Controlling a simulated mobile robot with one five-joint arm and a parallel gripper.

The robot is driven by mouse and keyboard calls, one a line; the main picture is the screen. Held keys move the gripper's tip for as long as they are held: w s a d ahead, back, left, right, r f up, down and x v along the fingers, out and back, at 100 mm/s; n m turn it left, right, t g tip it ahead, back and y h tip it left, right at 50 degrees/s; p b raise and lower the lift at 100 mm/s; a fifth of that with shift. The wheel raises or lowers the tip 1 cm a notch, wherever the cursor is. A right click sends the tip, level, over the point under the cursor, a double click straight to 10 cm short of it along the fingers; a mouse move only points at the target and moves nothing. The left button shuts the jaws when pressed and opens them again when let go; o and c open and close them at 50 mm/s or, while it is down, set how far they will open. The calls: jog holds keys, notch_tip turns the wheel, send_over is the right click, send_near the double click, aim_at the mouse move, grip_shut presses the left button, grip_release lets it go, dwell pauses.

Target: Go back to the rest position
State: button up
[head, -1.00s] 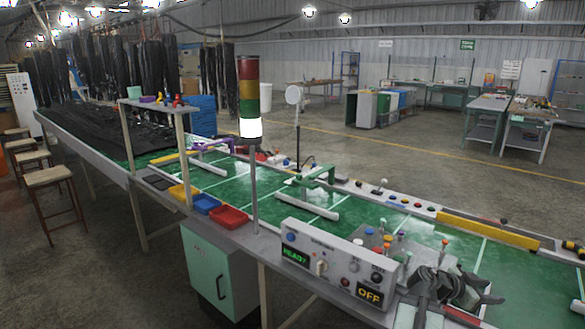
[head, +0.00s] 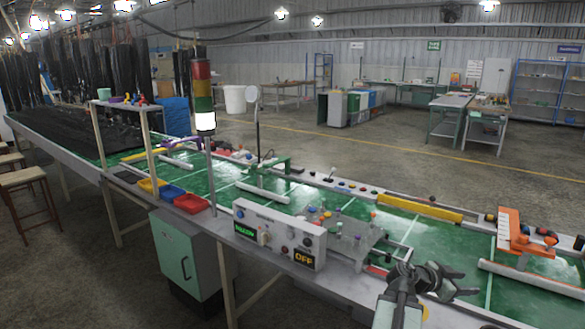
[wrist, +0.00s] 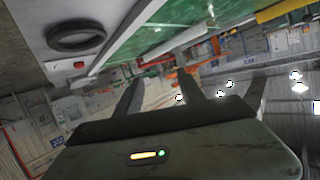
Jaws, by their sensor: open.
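My gripper (head: 452,283) is at the lower right of the head view, above the near edge of the green-topped bench (head: 345,208). Its two dark fingers are spread apart with nothing between them. In the wrist view my gripper (wrist: 158,92) also shows both fingers apart and empty. That view is tilted, with the bench top at the upper left and the room's far wall and lamps beyond the fingers.
A control box (head: 278,233) with lit displays stands left of my gripper, beside a signal tower (head: 204,95). An orange fixture (head: 522,232) is to the right. Red, blue and yellow trays (head: 191,203) sit farther left. A black ring (wrist: 76,37) lies on a pale surface.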

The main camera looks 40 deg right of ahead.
jog(key=w+a+n+t+h, duration=0.1)
jog(key=w+a+n+t, duration=0.3)
jog(key=w, duration=0.8)
jog(key=w+a+t, duration=0.1)
jog(key=w+a, duration=0.5)
jog(key=w, duration=0.5)
jog(key=w+a+f+n+t+y, duration=0.2)
jog(key=w+a+f+n, duration=0.15)
jog(key=w+a, duration=0.85)
jog(key=w+a+f+n+t+y, duration=0.3)
jog(key=w+a+f, duration=0.35)
jog(key=a, duration=0.95)
jog(key=s+a+f+n+g+y, duration=0.3)
jog(key=a+n, duration=0.4)
jog(key=a, duration=0.8)
jog(key=s+a+f+n+g+y, duration=0.1)
jog(key=a+f+n+y, duration=0.35)
jog(key=a, duration=1.05)
notch_tip(320, 180, up, 15)
jog(key=n+y+p, duration=0.1)
jog(key=n+p, duration=0.1)
jog(key=p, duration=1.1)
jog(key=shift+a+n+p, duration=0.2)
jog(key=shift+n+p, duration=0.1)
jog(key=shift+p, duration=0.1)
